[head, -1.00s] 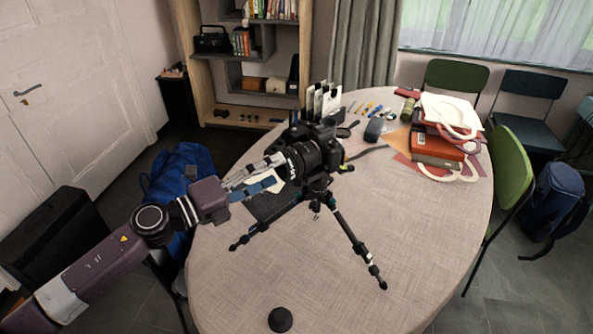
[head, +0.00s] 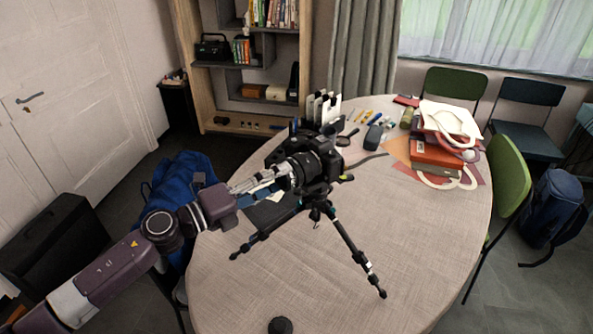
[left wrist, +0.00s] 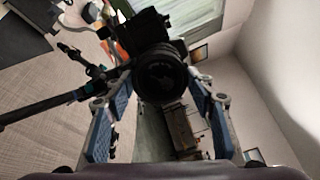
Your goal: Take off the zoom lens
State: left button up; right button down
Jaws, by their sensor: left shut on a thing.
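The black camera (head: 329,155) stands on the black tripod (head: 343,238) on the round table, its zoom lens (head: 304,170) facing the left arm. My left gripper (head: 283,176) reaches in from the left and is shut on the zoom lens. In the left wrist view the lens (left wrist: 160,78) sits between the two blue-padded fingers of the left gripper (left wrist: 156,84), its round front facing me, with the camera body (left wrist: 148,33) behind it. The lens looks joined to the camera; the mount is hidden. My right gripper is not in view.
The table (head: 420,235) has free room at the front and right. A small round black item (head: 280,326) lies near its front edge. A dark flat item (head: 268,210) lies under the tripod. Red boxes (head: 436,157) and small tools (head: 367,116) lie at the back.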

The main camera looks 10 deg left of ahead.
pick_arm(q)
jog(key=shift+r, duration=0.1)
jog(key=n+p, duration=0.2)
jog(key=n, duration=0.1)
jog(key=shift+p, duration=0.35)
dwell(0.3)
jog(key=shift+n+p, duration=0.65)
jog(key=shift+n, duration=0.15)
